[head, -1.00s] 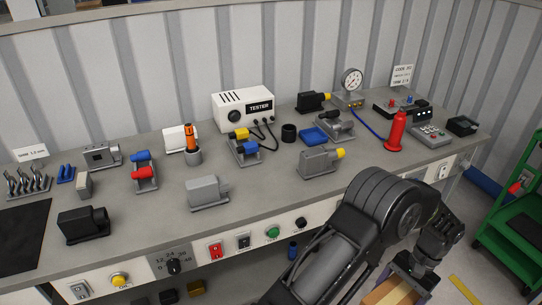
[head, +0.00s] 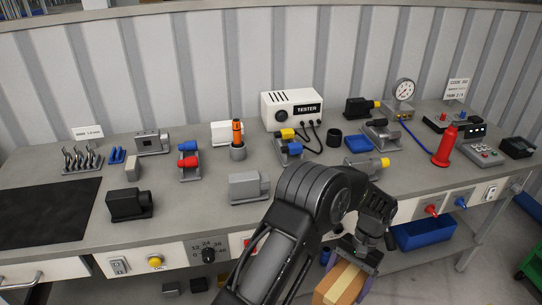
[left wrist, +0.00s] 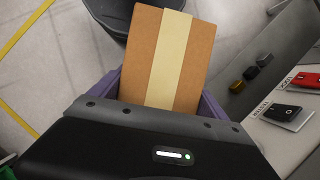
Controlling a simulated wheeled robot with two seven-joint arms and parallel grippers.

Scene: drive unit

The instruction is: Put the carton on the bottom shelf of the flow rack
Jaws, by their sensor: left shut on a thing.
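The carton (head: 341,284) is a brown box with a pale tape stripe, at the bottom of the head view. It also fills the upper middle of the left wrist view (left wrist: 170,60). My left gripper (head: 355,262) is shut on it, with a purple finger on each side in the left wrist view. The carton is held in front of the bench, clear of its top. A green frame (head: 531,262), cut off at the right edge of the head view, may be part of the flow rack; its shelves cannot be made out. My right gripper is out of view.
A long grey workbench (head: 85,239) carries a white tester (head: 291,109), a red cone-shaped item (head: 446,147), a gauge and several small parts. A blue bin (head: 424,234) sits under the bench. Bare floor shows between the bench and the green frame.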

